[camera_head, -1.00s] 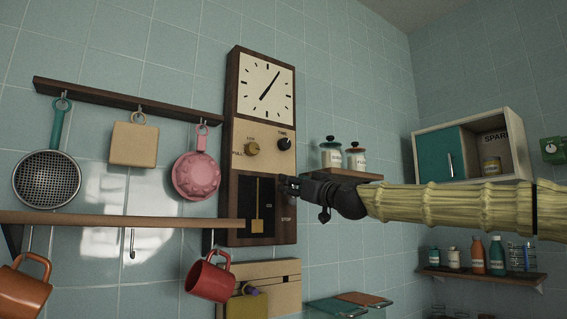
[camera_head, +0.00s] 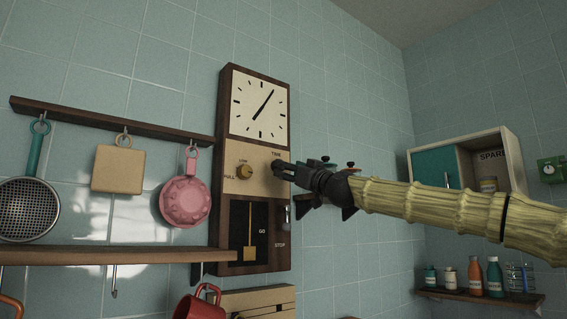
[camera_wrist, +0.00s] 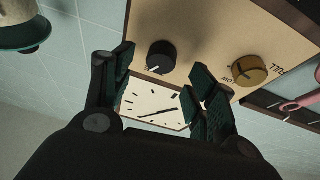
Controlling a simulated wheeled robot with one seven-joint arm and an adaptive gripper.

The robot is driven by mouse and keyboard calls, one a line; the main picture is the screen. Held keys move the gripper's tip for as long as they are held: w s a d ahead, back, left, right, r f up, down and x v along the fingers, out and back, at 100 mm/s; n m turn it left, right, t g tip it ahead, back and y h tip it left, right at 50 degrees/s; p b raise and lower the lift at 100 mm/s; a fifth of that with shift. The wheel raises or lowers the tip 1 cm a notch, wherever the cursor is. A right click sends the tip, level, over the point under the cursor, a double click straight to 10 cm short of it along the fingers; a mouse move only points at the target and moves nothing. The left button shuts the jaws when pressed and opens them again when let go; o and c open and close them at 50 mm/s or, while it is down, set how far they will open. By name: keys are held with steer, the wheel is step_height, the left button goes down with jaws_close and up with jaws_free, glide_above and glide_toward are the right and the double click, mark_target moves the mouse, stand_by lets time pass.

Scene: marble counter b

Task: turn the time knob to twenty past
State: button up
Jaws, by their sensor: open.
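The wall clock (camera_head: 224,160) has a dark wood frame and a cream face (camera_head: 258,124). One hand points to the upper right and one to the lower left. In the wrist view, which is upside down, the black time knob (camera_wrist: 161,54) with a white pointer mark lies ahead, between the open fingers (camera_wrist: 166,78). I cannot tell whether they touch it.
A brass knob (camera_head: 244,172) sits left of the time knob; it also shows in the wrist view (camera_wrist: 246,70). Below is a dark window with a brass pendulum (camera_head: 249,236). A pink pan (camera_head: 184,203) hangs to the left. A small shelf with jars (camera_head: 325,163) is behind my gripper.

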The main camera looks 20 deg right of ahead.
steer(key=shift+p+x, duration=0.95)
steer(key=shift+x, duration=1)
steer(key=c, duration=1)
